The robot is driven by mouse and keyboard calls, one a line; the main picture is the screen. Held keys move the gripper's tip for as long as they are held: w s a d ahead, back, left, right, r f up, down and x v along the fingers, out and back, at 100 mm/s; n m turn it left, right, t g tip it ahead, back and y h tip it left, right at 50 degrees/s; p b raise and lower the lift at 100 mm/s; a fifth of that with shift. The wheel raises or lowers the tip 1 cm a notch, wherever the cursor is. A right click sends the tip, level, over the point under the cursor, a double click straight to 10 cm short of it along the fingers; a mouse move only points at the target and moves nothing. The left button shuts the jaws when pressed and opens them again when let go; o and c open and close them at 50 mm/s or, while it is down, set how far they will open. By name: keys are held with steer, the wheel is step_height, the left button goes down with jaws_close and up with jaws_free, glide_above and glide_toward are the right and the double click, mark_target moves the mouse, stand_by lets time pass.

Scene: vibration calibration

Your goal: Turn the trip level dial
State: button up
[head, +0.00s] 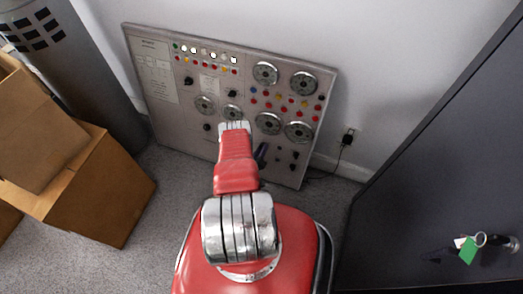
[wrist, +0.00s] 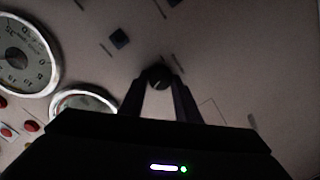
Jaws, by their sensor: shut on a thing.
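The panel (head: 175,125) is a pale upright board with gauges, coloured lamps and black knobs, leaning by the wall in the head view. In the wrist view my gripper (wrist: 158,84) has its two dark fingers closed on a small round black dial (wrist: 159,74) on the panel face. The fingertips touch it from both sides. No readable label shows by it, so I cannot confirm its name. In the head view, a dark part of my gripper shows beside the red arm, low on the panel; the dial is hidden there.
Another black knob (wrist: 119,38) and a large round gauge (wrist: 15,55) are near the gripper. Cardboard boxes (head: 95,190) and a grey cylinder (head: 75,65) stand left. A dark door (head: 430,160) with keys and a green tag (head: 468,250) is at right. A wall socket (head: 347,137) has a cable.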

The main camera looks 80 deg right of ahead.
steer(key=shift+w+a+n+g, duration=0.1)
steer(key=shift+n+g, duration=0.05)
steer(key=shift+n, duration=1.25)
steer(key=shift+w+a+n+g, duration=0.1)
steer(key=shift+n+g, duration=0.05)
steer(key=shift+n, duration=1.25)
steer(key=o, duration=1.1)
steer(key=shift+d, duration=0.1)
steer(key=v, duration=1.3)
steer(key=shift+a+r, duration=0.1)
steer(key=shift+a, duration=0.25)
